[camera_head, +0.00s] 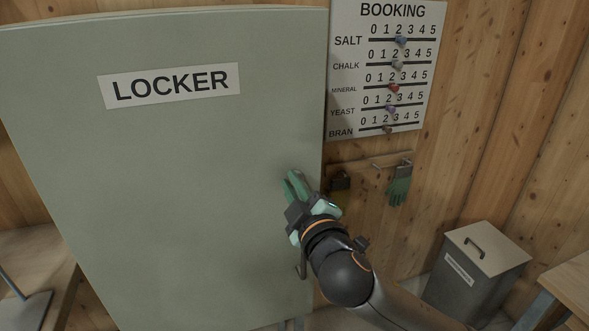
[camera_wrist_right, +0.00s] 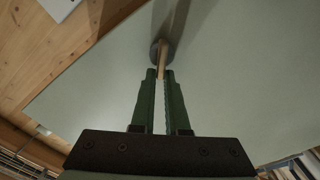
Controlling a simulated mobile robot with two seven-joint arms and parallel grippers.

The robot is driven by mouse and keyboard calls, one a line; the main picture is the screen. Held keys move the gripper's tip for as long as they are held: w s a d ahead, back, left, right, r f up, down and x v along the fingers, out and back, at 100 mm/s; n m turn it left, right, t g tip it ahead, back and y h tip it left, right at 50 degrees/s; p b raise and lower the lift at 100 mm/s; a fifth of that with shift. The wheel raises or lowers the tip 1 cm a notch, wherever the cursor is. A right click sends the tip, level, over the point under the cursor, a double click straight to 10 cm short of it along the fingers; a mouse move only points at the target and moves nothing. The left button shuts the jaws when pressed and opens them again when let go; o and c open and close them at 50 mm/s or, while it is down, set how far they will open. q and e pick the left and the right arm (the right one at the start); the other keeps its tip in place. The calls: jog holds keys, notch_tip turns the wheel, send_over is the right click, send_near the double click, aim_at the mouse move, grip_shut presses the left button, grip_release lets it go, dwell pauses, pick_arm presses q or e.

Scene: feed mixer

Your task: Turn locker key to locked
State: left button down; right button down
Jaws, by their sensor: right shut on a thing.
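The grey-green locker (camera_head: 180,190) stands upright with its door closed and a LOCKER label (camera_head: 169,84) on it. My right gripper (camera_head: 293,184) is at the right part of the locker door. In the right wrist view its green fingers (camera_wrist_right: 161,75) are shut on the locker key (camera_wrist_right: 162,58), a thin brass-coloured piece standing out from a dark round lock (camera_wrist_right: 158,47) on the door. In the head view the key and lock are hidden behind the gripper. The key's locked or unlocked marks cannot be seen. My left gripper is not in view.
A BOOKING board (camera_head: 385,70) with sliders hangs on the wooden wall to the right. A grey lidded bin (camera_head: 470,275) stands on the floor at right.

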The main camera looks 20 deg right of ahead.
jog(key=n+p, duration=0.1)
jog(key=f+n+p, duration=0.1)
jog(key=n, duration=0.1)
jog(key=shift+n+p, duration=0.3)
jog(key=shift+p, duration=0.1)
jog(key=shift+w+d+f+n+p, duration=0.15)
jog(key=shift+n+p, duration=0.45)
jog(key=shift+n, duration=0.3)
jog(key=shift+s+a+f+n+p, duration=0.15)
jog(key=shift+n+p, duration=0.4)
jog(key=shift+n, duration=0.35)
jog(key=shift+w+d, duration=0.15)
jog(key=c, duration=0.8)
grip_release()
jog(key=shift+o, duration=0.2)
jog(key=shift+r, duration=0.1)
